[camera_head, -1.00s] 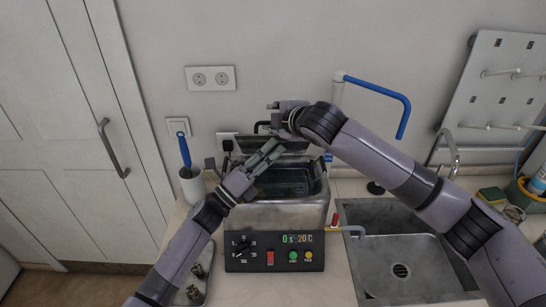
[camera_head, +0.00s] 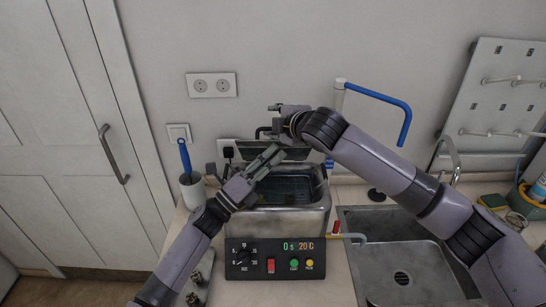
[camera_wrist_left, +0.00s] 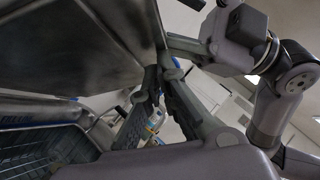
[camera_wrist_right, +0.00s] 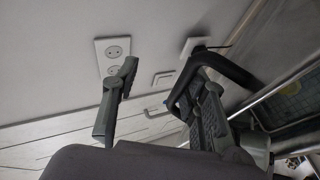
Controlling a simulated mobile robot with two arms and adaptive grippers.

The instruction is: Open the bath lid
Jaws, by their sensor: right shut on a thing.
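The metal bath (camera_head: 290,222) stands on the counter with its opening uncovered and a basket inside (camera_wrist_left: 40,150). Its lid (camera_head: 300,153) is raised at the back edge, tilted up towards the wall; its underside fills the upper left of the left wrist view (camera_wrist_left: 90,40). My right gripper (camera_head: 277,118) is behind the raised lid, shut on the black lid handle (camera_wrist_right: 228,66); one finger passes by the handle loop. My left gripper (camera_head: 276,155) is over the bath opening, in front of the lid. Its fingers (camera_wrist_left: 165,90) are apart with nothing between them.
The control panel (camera_head: 275,258) is on the bath's front. A white cup with a blue-handled brush (camera_head: 192,190) stands left of the bath. Wall sockets (camera_head: 211,85) are behind.

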